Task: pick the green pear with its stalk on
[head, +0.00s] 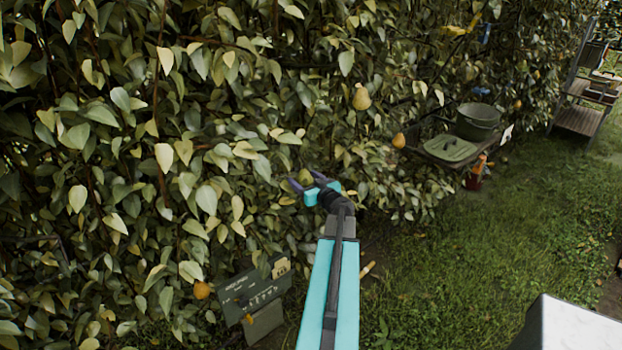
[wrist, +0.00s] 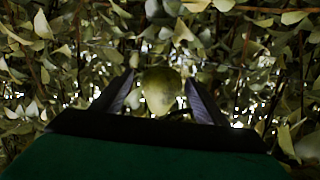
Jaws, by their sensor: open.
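The green pear (wrist: 161,90) hangs among the leaves in the wrist view, between the two fingers of my gripper (wrist: 160,92). The fingers stand apart on either side of it, with a gap showing at the left. Its lower part is close to the dark gripper body, and I cannot tell whether they touch. The stalk is not clear in the shade. In the head view my gripper (head: 307,182) reaches into the hedge, with the green pear (head: 305,177) small between the fingers.
Yellow pears hang at the upper middle (head: 361,97) and right (head: 399,140). An orange fruit (head: 201,290) is low at the left, beside a dark sign (head: 254,290).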

